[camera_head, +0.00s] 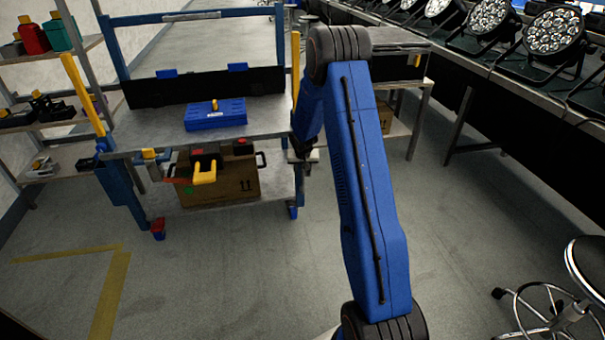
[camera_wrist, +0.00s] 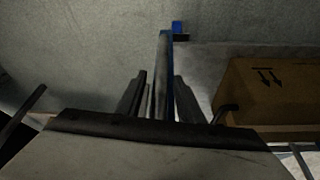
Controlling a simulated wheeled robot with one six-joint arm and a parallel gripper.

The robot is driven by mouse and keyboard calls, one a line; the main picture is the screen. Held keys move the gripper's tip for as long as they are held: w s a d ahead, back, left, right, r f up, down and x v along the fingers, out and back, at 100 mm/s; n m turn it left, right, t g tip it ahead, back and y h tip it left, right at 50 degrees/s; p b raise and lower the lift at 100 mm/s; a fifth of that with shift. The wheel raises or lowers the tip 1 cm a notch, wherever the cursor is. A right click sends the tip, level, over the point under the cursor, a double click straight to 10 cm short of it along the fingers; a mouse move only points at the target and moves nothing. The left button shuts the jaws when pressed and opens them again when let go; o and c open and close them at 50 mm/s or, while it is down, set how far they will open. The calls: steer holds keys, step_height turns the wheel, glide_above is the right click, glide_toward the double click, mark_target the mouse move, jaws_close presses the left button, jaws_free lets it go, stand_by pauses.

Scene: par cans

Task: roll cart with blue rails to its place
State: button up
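The cart with blue rails (camera_head: 262,125) stands ahead on the left in the head view, with grey shelves, blue uprights and a blue top bar. A blue case (camera_head: 215,115) lies on its upper shelf and a cardboard box (camera_head: 235,188) on its lower shelf. My gripper (camera_head: 303,155) is low at the cart's right side, partly hidden by my arm. In the wrist view my gripper's dark fingers (camera_wrist: 160,95) stand either side of a narrow blue-edged upright (camera_wrist: 164,75). A gap shows at the left finger, so the gripper looks open around it; contact is unclear.
Yellow floor tape (camera_head: 108,285) forms a corner at lower left. Shelves (camera_head: 45,125) stand left of the cart. A bench (camera_head: 480,75) with several par cans runs along the right. A stool (camera_head: 555,305) stands at lower right. Floor before the cart is clear.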

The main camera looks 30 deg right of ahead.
steer(key=v, duration=1.5)
steer(key=shift+r, duration=0.3)
steer(key=shift+s+a, duration=0.1)
steer(key=shift+s, duration=0.05)
steer(key=s+a+r+n, duration=0.1)
steer(key=s+a+r, duration=0.5)
steer(key=s+r, duration=0.35)
steer(key=s+a+r+n, duration=0.1)
steer(key=s+a+r, duration=0.4)
steer(key=s+r, duration=0.45)
steer(key=s+a+n, duration=0.1)
steer(key=s+a, duration=0.2)
steer(key=s, duration=0.6)
steer(key=s+a+r+n+y, duration=0.1)
steer(key=s+a, duration=0.2)
steer(key=s, duration=0.7)
steer(key=s+a+r+n+y, duration=0.1)
steer(key=s+a, duration=0.2)
steer(key=s, duration=0.6)
steer(key=shift+s+t, duration=0.25)
steer(key=shift+t, duration=0.15)
